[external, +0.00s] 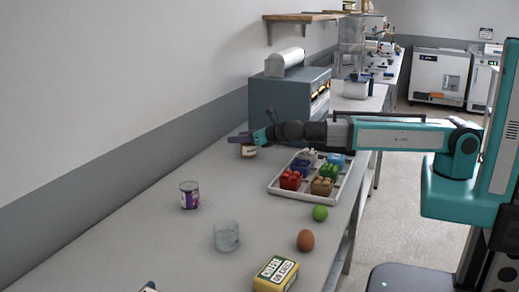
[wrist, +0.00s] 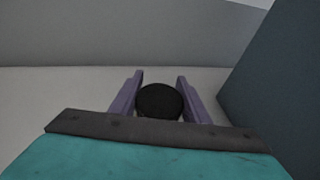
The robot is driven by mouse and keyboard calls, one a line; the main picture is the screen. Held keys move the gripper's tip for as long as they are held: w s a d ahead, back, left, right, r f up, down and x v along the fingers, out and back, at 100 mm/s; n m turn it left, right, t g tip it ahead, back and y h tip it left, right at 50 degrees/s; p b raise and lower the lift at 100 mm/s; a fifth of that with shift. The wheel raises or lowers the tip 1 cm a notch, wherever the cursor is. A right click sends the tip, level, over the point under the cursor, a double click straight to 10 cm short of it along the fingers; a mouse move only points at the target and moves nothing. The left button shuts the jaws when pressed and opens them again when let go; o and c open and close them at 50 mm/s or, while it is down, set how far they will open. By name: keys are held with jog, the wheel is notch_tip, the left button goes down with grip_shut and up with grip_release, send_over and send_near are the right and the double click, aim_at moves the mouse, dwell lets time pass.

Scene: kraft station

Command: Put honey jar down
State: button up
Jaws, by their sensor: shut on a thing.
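The honey jar (external: 249,151) shows as a small jar with a brownish label at the far end of the bare counter stretch, beside the grey box-shaped machine. In the wrist view its round dark lid (wrist: 159,101) sits between the two purple fingers. My gripper (external: 249,138) is shut on the jar from the upper part; it also shows in the wrist view (wrist: 159,97). The fingers hide part of the jar. I cannot tell whether its base touches the counter (external: 150,235).
The grey machine (external: 283,97) stands close on the right of the jar. A purple-labelled jar (external: 189,195), a glass (external: 226,236), a lime (external: 320,213), an egg (external: 305,240) and a cheese box (external: 276,274) stand in front.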

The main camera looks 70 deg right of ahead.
aim_at(248, 146)
jog(key=shift+f, duration=0.15)
jog(key=o, duration=1.3)
jog(key=shift+s+r, duration=0.1)
jog(key=shift+r, duration=0.1)
jog(key=v, duration=0.5)
jog(key=shift+s+a, duration=0.1)
jog(key=shift+s, duration=0.2)
jog(key=shift+s+b, duration=0.1)
jog(key=shift+b, duration=1.05)
jog(key=shift+a+b, duration=0.1)
jog(key=shift+b, duration=1.1)
